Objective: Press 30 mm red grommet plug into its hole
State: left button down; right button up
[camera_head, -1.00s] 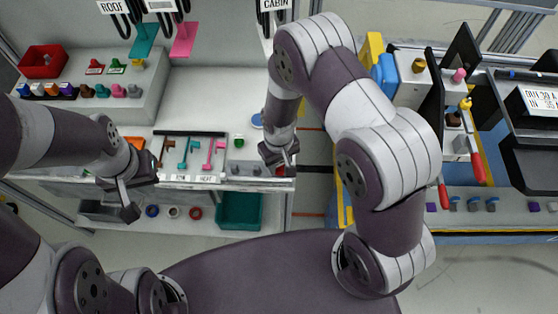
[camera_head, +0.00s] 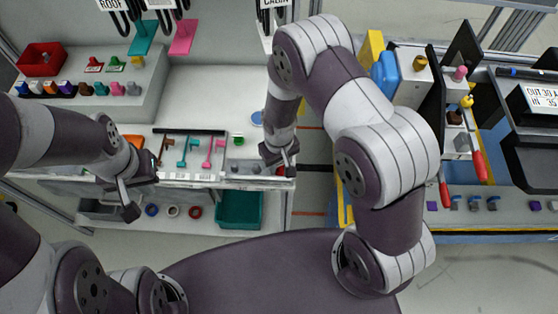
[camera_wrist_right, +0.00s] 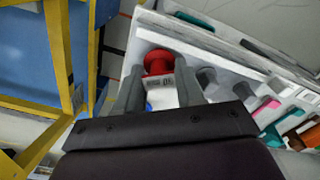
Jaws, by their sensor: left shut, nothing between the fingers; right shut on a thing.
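The red grommet plug (camera_wrist_right: 157,62) shows in the right wrist view at the tips of my right gripper (camera_wrist_right: 159,78), which is shut on it. In the head view my right gripper (camera_head: 284,164) is over the front right corner of the white bench, and the plug is mostly hidden there. The plug's hole cannot be made out. My left gripper (camera_head: 128,206) is shut and empty, in front of the bench's left part.
A teal bin (camera_head: 240,209) and several rings lie on a lower shelf. Coloured tools (camera_head: 193,153) lie near the bench front, with small plugs and a red bin (camera_head: 42,60) at the left. A second bench (camera_head: 480,222) stands on the right. The bench middle is clear.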

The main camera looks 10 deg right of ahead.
jog(key=o, duration=1)
jog(key=shift+d+f, duration=0.1)
jog(key=shift+d, duration=0.05)
jog(key=shift+r, duration=0.35)
notch_tip(320, 180, up, 12)
jog(key=shift+r+b, duration=0.1)
jog(key=shift+b, duration=0.4)
jog(key=shift+w, duration=0.1)
